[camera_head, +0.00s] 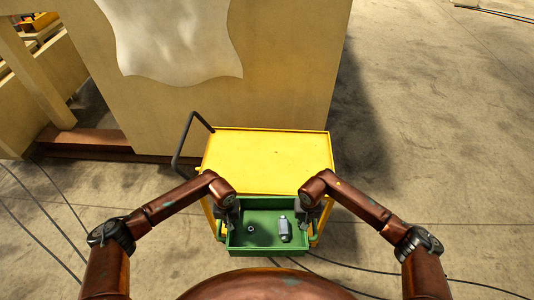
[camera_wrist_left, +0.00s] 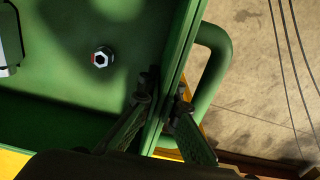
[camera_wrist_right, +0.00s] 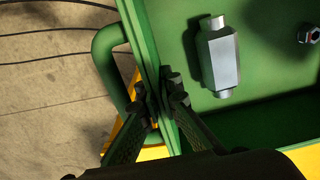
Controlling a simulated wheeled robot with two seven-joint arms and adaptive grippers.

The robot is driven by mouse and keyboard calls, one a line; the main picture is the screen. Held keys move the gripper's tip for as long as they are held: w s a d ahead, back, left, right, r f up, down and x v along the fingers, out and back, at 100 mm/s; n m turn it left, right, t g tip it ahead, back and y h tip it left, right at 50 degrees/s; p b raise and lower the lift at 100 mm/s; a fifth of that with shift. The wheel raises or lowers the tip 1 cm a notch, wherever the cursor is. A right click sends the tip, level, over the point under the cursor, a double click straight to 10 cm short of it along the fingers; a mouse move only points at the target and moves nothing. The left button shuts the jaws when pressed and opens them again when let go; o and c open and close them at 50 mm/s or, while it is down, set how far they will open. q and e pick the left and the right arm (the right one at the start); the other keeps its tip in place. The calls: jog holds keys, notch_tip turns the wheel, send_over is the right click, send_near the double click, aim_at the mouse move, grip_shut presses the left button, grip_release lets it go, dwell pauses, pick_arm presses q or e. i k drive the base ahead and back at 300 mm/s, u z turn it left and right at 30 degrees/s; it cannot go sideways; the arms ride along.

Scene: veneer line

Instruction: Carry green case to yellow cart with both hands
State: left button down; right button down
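The green case (camera_head: 268,250) is an open box with a loop handle on each side; it is in front of the near edge of the yellow cart (camera_head: 268,160). The cart's flat top is bare. My left gripper (camera_head: 235,218) is at the case's left wall; in the left wrist view its fingers (camera_wrist_left: 163,92) close on both faces of that wall beside the handle. My right gripper (camera_head: 302,218) is at the right wall; in the right wrist view its fingers (camera_wrist_right: 159,88) pinch that wall likewise. The case's underside is hidden.
A hex nut (camera_head: 250,228) and a grey metal fitting (camera_head: 284,229) lie inside the case. A dark push handle (camera_head: 184,140) rises at the cart's left. A large beige panel (camera_head: 270,80) stands behind the cart. Cables (camera_head: 360,290) run across the floor. The right floor is clear.

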aim_at(268, 160)
jog(key=i, duration=1.35)
